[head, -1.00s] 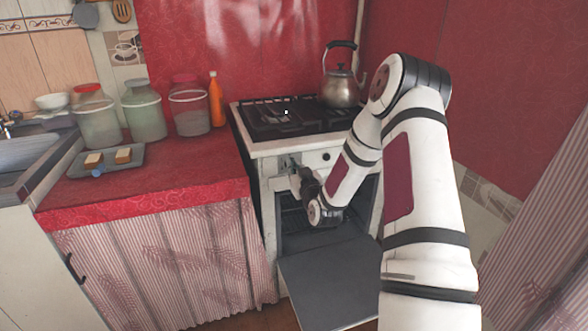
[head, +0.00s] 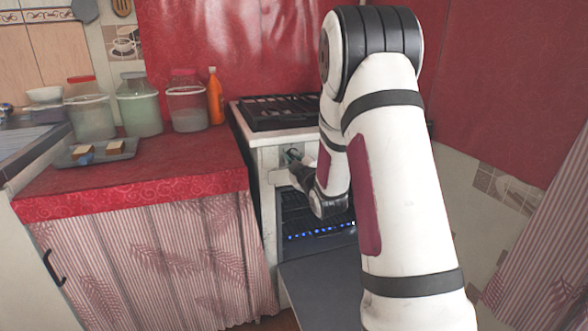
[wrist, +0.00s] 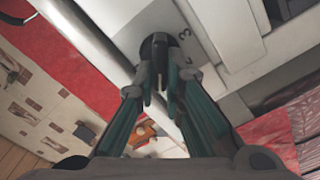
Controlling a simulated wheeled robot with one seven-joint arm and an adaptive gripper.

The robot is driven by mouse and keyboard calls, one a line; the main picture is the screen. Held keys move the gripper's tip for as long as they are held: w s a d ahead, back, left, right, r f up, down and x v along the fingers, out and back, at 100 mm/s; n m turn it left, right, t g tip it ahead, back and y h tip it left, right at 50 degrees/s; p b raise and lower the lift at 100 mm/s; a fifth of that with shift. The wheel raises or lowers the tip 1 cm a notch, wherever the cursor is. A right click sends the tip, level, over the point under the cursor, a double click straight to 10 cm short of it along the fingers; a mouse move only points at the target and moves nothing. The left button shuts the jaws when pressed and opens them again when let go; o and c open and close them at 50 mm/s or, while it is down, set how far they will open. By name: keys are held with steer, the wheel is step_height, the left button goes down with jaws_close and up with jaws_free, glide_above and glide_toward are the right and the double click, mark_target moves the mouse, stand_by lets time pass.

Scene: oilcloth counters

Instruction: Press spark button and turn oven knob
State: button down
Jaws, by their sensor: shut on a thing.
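The oven (head: 285,228) stands in the middle of the head view with its door (head: 318,292) hanging open. A row of small blue flames (head: 322,234) burns inside it. My gripper (wrist: 162,85) is shut on a dark oven knob (wrist: 158,44) on the pale front panel in the wrist view. I cannot make out the spark button, and my arm covers the right part of the panel.
A red counter (head: 190,170) lies left of the oven, with jars, an orange bottle (head: 214,97) and a tray of bread pieces (head: 122,147). The black stove grate (head: 275,110) is above the panel. A red wall (head: 490,90) is close on the right.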

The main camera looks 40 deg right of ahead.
steer(key=shift+f+n+b, duration=0.15)
steer(key=shift+n+b, duration=0.45)
steer(key=shift+b, duration=0.05)
steer(key=c, duration=1.7)
jaws_free()
steer(key=v, duration=1.2)
